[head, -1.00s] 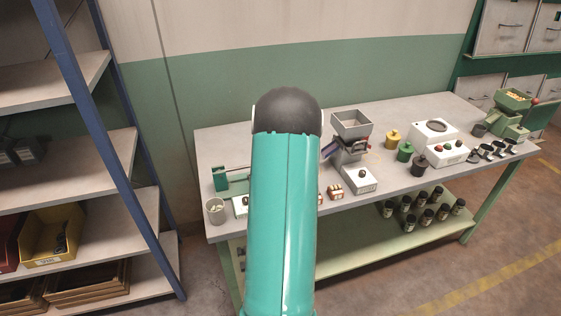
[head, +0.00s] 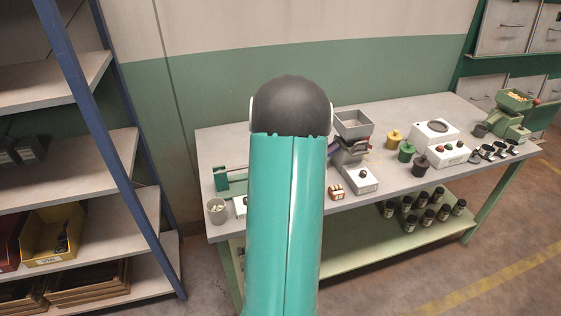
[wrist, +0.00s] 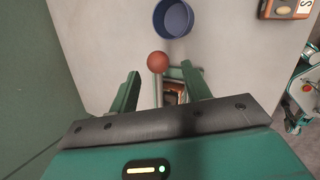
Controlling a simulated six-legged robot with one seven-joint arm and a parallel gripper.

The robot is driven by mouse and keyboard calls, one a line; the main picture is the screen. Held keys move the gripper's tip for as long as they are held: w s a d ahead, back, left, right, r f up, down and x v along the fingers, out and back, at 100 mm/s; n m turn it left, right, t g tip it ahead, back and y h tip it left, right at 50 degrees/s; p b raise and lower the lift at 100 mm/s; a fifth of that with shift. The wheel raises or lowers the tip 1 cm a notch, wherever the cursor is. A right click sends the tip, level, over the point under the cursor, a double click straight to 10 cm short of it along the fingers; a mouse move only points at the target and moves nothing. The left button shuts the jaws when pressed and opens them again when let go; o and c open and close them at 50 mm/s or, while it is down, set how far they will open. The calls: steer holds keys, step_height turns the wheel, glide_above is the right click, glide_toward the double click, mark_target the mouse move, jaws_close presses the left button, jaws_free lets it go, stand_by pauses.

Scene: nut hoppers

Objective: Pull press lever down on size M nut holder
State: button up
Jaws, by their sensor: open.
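My gripper (wrist: 160,70) shows in the wrist view with its two green fingers apart. A round red knob (wrist: 157,62) sits between the fingertips, with no clear contact on either finger; it looks like a lever knob. Part of a brownish fixture (wrist: 173,93) shows between the fingers, mostly hidden. In the head view my arm hides the gripper and part of the bench. A grey hopper machine (head: 353,123) stands just right of my arm. I cannot read a size M mark on anything.
A blue cup (wrist: 174,18) lies just beyond the knob, and a wooden plate marked S (wrist: 285,8) is farther right. On the bench (head: 285,223) stand a grey cup (head: 217,211), coloured jars and a green hopper (head: 514,102). A blue-framed shelf (head: 120,150) stands left.

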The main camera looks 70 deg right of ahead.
steer(key=w+v, duration=0.1)
steer(key=v, duration=0.6)
steer(key=shift+s, duration=0.5)
steer(key=shift+a+r, duration=0.1)
steer(key=shift+r, duration=0.05)
